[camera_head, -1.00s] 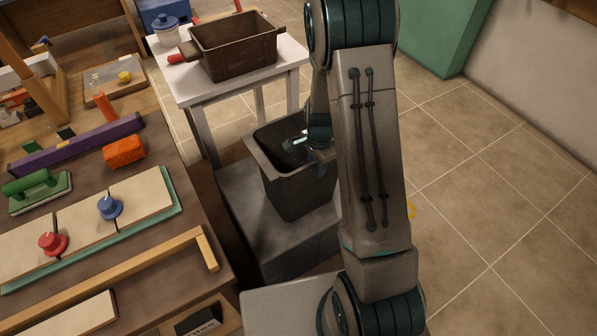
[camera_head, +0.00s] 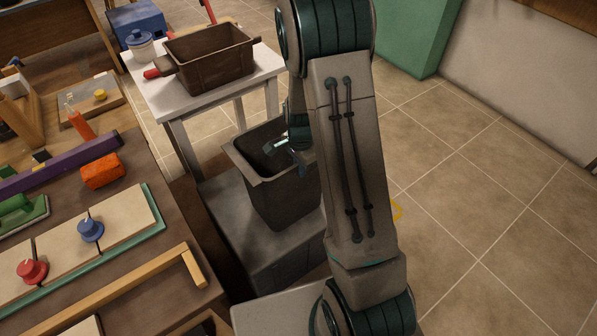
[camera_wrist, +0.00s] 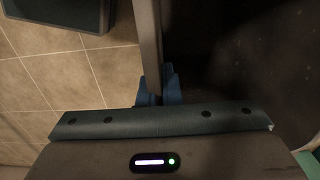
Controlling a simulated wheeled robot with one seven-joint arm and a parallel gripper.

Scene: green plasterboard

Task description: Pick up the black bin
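The black bin (camera_head: 280,205) is a dark, open-topped, tapered bin. In the head view it stands upright on or just above a grey box, partly hidden behind my arm. My gripper is at the bin's right rim, with its end showing inside the opening in the head view (camera_head: 290,145). In the wrist view the blue fingers of my gripper (camera_wrist: 158,85) sit close on both sides of the bin's rim (camera_wrist: 146,35) and appear shut on it. The bin's dark inside fills the right of the wrist view. Whether its bottom touches the box is unclear.
A grey box (camera_head: 235,205) is under the bin. A cluttered workbench (camera_head: 135,270) lies at left. A green cabinet (camera_head: 405,35) stands behind.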

